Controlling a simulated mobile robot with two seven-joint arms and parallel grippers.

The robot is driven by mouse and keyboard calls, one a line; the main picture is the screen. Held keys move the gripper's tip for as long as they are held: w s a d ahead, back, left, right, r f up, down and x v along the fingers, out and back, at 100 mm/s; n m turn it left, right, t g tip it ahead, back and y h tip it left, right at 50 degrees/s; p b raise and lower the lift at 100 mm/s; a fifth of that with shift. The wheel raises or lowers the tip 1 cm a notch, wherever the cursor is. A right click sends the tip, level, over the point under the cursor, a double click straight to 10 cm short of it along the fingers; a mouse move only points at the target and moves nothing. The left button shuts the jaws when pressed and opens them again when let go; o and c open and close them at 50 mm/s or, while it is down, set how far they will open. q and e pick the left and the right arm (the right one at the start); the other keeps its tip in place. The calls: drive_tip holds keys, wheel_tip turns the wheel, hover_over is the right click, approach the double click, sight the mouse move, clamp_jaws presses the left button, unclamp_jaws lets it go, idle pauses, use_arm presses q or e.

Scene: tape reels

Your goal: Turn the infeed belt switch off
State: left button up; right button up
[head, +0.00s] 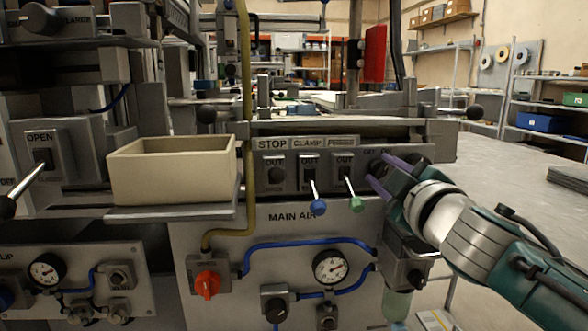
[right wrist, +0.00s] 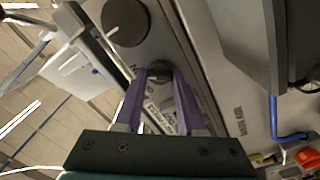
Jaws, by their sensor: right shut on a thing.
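The infeed belt switch is a small dark knob at the right end of the grey control panel (head: 325,172), under a partly covered OFF label (head: 369,153). In the head view the knob is mostly hidden by my right gripper (head: 379,172), whose purple fingers reach in from the right. In the right wrist view the two purple fingers of the right gripper (right wrist: 160,76) are shut on the switch knob (right wrist: 160,70), one on each side. I cannot tell which way the knob points. My left gripper is not in view.
Left of the switch stand a blue-tipped lever (head: 318,206) and a green-tipped lever (head: 356,204). A beige bin (head: 172,172) sits on a shelf farther left. Below are a red rotary knob (head: 207,283), a gauge (head: 331,267) and blue hoses (head: 300,242).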

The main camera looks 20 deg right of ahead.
clamp_jaws()
drive_tip(key=shift+n, duration=0.3)
drive_tip(key=n, duration=0.5)
drive_tip(key=shift+n, duration=0.3)
drive_tip(key=n, duration=0.3)
drive_tip(key=shift+f+n, duration=0.1)
drive_tip(key=shift+n, duration=2.4)
drive_tip(key=o, duration=0.8)
unclamp_jaws()
drive_tip(key=shift+f, duration=0.1)
drive_tip(key=shift+s, duration=0.15)
